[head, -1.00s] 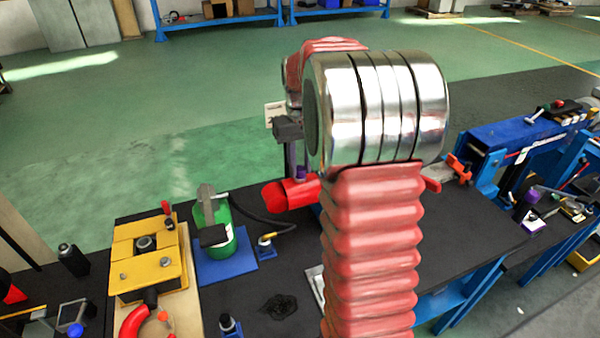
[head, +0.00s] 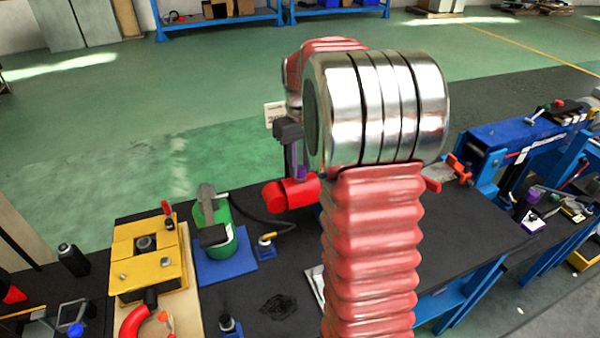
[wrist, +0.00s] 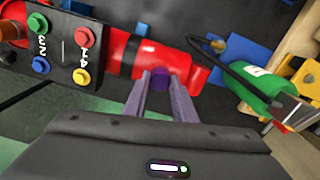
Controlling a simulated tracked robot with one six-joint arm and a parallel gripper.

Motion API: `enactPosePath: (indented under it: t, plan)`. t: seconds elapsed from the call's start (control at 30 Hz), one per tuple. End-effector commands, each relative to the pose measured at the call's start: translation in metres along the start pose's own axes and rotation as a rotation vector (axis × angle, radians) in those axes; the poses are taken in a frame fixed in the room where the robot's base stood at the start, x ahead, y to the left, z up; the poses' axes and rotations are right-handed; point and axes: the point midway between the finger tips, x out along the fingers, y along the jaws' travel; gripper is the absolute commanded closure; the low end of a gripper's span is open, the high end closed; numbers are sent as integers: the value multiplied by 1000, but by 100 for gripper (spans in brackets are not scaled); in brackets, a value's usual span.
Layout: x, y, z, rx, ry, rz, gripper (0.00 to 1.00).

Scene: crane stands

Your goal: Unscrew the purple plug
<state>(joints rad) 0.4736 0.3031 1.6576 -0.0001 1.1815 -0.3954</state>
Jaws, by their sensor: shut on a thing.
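The purple plug (wrist: 160,78) sits on the side of a red cylinder (wrist: 140,58) and shows between my fingertips in the wrist view. My gripper (wrist: 160,84) is shut on the plug, one grey finger on each side of it. In the head view a small purple patch (head: 300,172) shows just above the red cylinder (head: 291,193), below my wrist. My own arm hides much of the cylinder and what lies behind it there. I cannot tell how far the plug stands out of the cylinder.
A panel with numbered coloured buttons (wrist: 62,48) lies left of the cylinder in the wrist view. A green canister (head: 214,228) with a black hose stands on a blue plate. A yellow block (head: 146,256) is further left. A blue stand (head: 515,140) is at right.

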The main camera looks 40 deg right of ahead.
Motion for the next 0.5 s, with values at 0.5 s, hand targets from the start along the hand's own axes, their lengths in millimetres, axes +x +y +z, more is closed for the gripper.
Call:
enactPosePath:
  t: [0.5]
  plan:
    - [-2,0,0,-278,3,1,100]
